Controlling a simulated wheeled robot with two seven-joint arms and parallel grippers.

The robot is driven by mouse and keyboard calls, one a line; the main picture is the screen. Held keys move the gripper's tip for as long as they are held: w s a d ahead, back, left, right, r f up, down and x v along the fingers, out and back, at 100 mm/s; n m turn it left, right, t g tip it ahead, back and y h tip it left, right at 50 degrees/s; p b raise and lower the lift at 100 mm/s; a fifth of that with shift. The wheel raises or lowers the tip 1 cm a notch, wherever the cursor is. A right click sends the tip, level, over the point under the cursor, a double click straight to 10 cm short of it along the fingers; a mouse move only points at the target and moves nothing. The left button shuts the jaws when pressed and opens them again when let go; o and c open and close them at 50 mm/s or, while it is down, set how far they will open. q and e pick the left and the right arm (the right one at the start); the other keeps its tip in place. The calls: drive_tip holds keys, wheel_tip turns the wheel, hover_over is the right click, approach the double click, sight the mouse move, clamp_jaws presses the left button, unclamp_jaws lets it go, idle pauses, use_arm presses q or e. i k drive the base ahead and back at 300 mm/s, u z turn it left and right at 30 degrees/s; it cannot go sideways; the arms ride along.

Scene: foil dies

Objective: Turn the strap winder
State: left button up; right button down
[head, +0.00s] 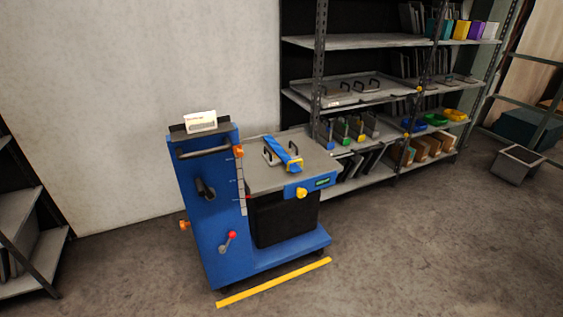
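A blue cart (212,216) stands upright on the floor by the wall. A yellow knob (301,192) sits on the front edge of the top. A crank with a red knob (232,235) is low on the blue panel, and a black handle (204,189) is above it. I cannot tell for sure which of these is the strap winder. Neither of my grippers is in view.
A metal shelf rack (355,42) with dies, bins and boxes stands behind and right of the cart. Another rack (30,240) is at the left edge. A yellow floor strip (275,283) lies before the cart. The concrete floor at front right is clear.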

sight(301, 192)
drive_tip(key=u, duration=0.4)
drive_tip(key=i, duration=0.85)
drive_tip(key=u, duration=0.45)
